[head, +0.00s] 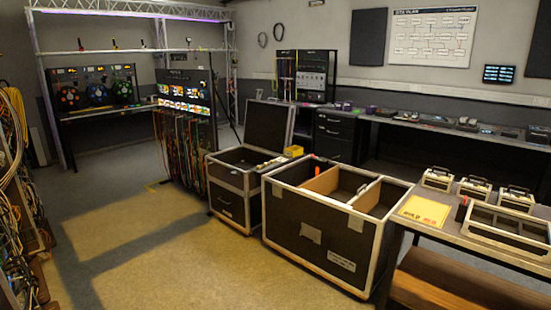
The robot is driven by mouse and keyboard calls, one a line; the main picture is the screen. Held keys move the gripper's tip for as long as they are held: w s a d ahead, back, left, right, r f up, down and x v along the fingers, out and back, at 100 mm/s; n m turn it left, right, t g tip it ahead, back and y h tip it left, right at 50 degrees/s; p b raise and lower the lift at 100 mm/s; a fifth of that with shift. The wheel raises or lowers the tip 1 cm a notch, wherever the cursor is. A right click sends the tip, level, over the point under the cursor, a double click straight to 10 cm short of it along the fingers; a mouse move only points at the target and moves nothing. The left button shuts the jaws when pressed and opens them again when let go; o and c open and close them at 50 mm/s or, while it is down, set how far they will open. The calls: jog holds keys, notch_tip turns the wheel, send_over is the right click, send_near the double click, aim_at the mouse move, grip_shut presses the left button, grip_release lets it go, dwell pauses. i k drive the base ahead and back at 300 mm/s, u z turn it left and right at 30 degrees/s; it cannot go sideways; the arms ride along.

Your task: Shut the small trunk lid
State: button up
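A small black trunk (228,204) with pale metal edges stands on the floor near the middle of the head view. Its lid (269,125) is open and stands upright, leaning back a little, at the far right of the body. Some small items lie along the trunk's right rim, and its inside is partly visible and dark. My gripper is not in view.
A larger open trunk (318,240) with wooden dividers stands right of the small one, close to it. A cable rack (185,150) stands behind left. A workbench (445,230) with small cases is at right. The floor (130,230) at left is clear.

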aim_at(270, 126)
jog(key=u, duration=0.05)
jog(key=i, duration=3.7)
jog(key=z, duration=0.05)
